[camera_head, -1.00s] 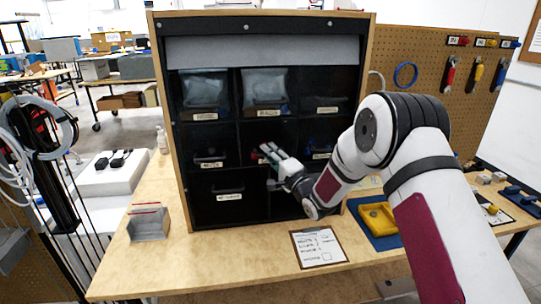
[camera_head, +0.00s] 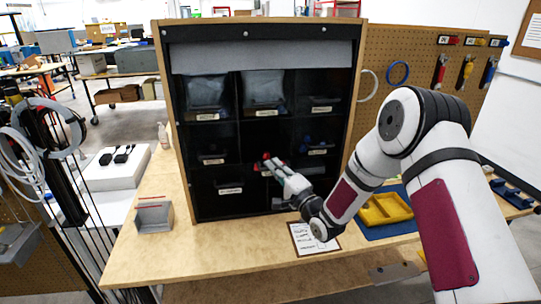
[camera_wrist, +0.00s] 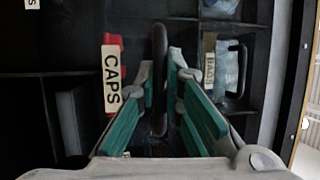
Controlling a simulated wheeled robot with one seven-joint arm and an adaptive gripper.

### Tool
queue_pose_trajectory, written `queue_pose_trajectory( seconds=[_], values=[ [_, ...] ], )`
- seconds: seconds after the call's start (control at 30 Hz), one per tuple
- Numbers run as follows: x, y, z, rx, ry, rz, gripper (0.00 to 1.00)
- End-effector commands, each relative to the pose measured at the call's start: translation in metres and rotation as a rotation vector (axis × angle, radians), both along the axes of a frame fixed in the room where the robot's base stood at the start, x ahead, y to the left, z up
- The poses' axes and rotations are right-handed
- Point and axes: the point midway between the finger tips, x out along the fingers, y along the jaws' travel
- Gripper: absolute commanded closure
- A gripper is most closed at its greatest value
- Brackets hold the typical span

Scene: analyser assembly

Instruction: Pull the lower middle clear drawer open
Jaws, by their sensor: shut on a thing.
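The lower middle clear drawer, labelled CAPS (camera_wrist: 112,80), holds red caps (camera_wrist: 110,42). In the head view the drawer (camera_head: 264,172) is in the middle column of the black cabinet, with the caps showing red. Its dark handle (camera_wrist: 158,60) runs between my gripper's (camera_wrist: 162,78) green-padded fingers, which are shut on it. In the head view my gripper (camera_head: 272,166) reaches the drawer front from the right and hides part of it. The CAPS label looks larger than the neighbouring BAGS label (camera_wrist: 210,55), so this front seems nearer; how far it is out is unclear.
A wood-sided cabinet (camera_head: 360,100) stands on the wooden bench (camera_head: 170,250). Other drawers surround mine. A paper sheet (camera_head: 312,238), a yellow tray (camera_head: 385,209) and a grey holder (camera_head: 154,216) lie in front. Open bench lies left of the sheet.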

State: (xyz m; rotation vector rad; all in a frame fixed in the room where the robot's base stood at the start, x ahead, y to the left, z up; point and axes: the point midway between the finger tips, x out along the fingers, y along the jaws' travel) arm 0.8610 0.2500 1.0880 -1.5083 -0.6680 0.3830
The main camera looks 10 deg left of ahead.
Motion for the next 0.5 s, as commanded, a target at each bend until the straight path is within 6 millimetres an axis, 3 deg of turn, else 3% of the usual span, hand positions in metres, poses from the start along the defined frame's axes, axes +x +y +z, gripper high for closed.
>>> queue_pose_trajectory(
  seconds=[0.03, 0.2, 0.5],
  values=[
    [-0.013, -0.004, 0.002, 0.000, 0.004, -0.003, 1.00],
    [-0.038, -0.011, 0.002, 0.000, 0.002, -0.002, 1.00],
    [-0.057, -0.017, 0.000, -0.002, -0.001, 0.000, 1.00]
  ],
)
